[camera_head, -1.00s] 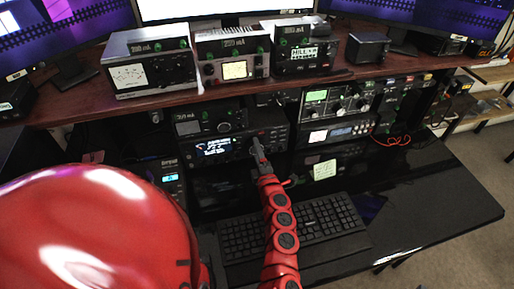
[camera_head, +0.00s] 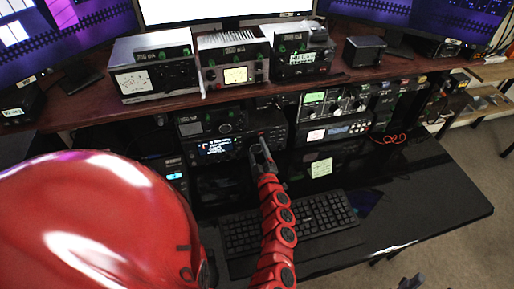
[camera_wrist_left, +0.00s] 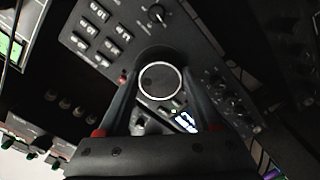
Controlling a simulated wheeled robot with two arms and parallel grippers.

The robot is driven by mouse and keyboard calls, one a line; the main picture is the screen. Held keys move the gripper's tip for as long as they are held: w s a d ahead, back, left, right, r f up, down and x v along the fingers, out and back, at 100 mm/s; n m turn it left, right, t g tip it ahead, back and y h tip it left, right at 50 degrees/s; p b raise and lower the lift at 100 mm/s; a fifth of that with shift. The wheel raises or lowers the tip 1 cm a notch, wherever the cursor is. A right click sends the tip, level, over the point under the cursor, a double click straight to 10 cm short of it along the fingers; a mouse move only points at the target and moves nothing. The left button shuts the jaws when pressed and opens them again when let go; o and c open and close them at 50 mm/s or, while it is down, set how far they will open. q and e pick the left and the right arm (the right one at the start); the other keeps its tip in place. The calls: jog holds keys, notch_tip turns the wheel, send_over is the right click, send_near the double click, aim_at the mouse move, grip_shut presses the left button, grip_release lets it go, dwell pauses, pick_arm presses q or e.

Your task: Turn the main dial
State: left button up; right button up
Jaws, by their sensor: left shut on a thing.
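The main dial (camera_wrist_left: 160,80) is a round dark knob with a bright rim, on the front of a black radio (camera_wrist_left: 195,50). My left gripper (camera_wrist_left: 160,75) has one finger on each side of the dial and is shut on it. In the head view the left gripper (camera_head: 262,150) is at the right part of the radio (camera_head: 215,146) with the lit display, and largely hides the dial there. A dark tip of my right gripper (camera_head: 411,283) shows at the bottom edge; its jaws cannot be made out.
A keyboard (camera_head: 325,215) lies on the glossy black desk (camera_head: 430,190) below my left arm. Other radios stand beside and on the wooden shelf (camera_head: 360,77) above. Small knobs and buttons surround the dial. The desk's right side is clear.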

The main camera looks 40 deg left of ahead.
pick_arm(q)
jog(key=shift+f, duration=0.15)
dwell(0.3)
jog(key=o, duration=1.4)
jog(key=b+v, duration=0.2)
jog(key=v, duration=1.5)
jog(key=shift+s+d, duration=0.15)
jog(key=shift+s, duration=0.05)
